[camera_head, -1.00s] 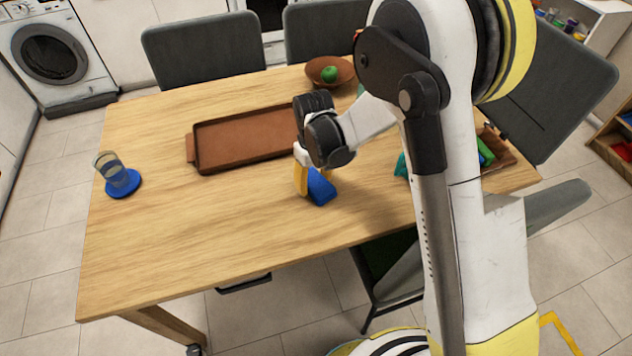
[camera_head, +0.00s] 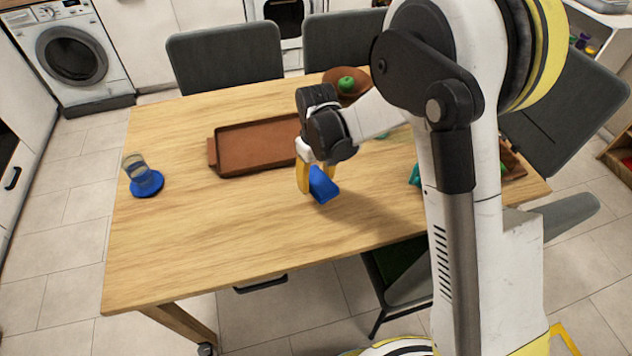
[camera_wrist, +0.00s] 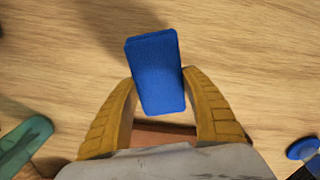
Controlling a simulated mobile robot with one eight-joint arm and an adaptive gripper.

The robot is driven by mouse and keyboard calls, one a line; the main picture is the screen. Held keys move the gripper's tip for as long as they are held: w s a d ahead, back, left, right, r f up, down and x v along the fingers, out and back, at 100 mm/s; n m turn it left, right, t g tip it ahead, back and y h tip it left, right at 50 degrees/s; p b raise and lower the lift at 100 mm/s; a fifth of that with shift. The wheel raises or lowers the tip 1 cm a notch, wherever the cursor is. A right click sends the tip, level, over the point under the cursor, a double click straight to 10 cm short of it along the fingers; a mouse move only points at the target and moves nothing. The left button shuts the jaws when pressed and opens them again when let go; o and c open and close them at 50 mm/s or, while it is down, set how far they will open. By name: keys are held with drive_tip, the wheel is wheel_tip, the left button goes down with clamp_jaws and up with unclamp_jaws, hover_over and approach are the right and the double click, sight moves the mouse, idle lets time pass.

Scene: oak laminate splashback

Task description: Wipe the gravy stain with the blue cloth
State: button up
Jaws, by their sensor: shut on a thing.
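The blue cloth (camera_head: 322,187) is a folded block held between the yellow fingers of my gripper (camera_head: 317,182), over the table's middle. In the wrist view the blue cloth (camera_wrist: 157,72) sits between the two fingertips of my gripper (camera_wrist: 158,80), which press on its sides. Wood grain surrounds it, and a shadow lies beside it. I cannot tell whether its underside touches the table. No gravy stain can be made out; the cloth, gripper or arm may hide it.
A brown tray (camera_head: 255,147) lies behind my gripper. A bowl (camera_head: 355,76) with a green apple (camera_head: 346,84) is at the back. The table (camera_head: 200,235) is bare at front left.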

drive_tip(key=shift+r+p, duration=0.65)
drive_tip(key=shift+r, duration=0.75)
